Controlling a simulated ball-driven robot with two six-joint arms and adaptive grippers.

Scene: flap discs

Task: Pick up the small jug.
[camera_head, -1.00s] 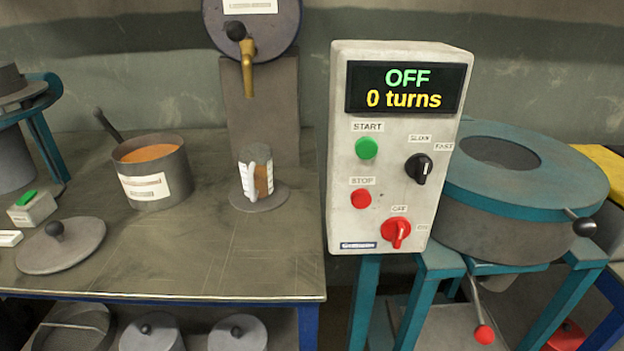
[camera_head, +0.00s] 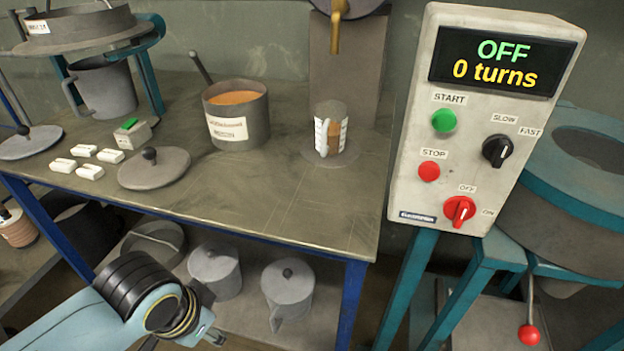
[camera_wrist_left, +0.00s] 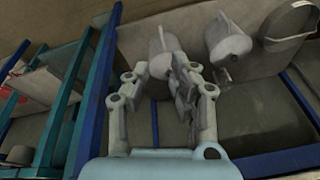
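A small jug (camera_head: 330,128) with white markings and brown contents stands upright on a round base under the brass tap (camera_head: 336,35), at the back of the table. My left gripper (camera_head: 211,339) is low at the bottom of the head view, in front of and below the table edge, well apart from this jug. In the left wrist view my left gripper (camera_wrist_left: 160,87) has its two fingers spread with nothing between them. That view shows the lower shelf, not the small jug. My right gripper is not in view.
A labelled pot (camera_head: 238,122) of orange contents and a loose lid (camera_head: 154,169) share the table (camera_head: 270,200). Lidded grey jugs (camera_head: 288,283) stand on the lower shelf. A control box (camera_head: 480,130) stands right of the table. The table's front middle is clear.

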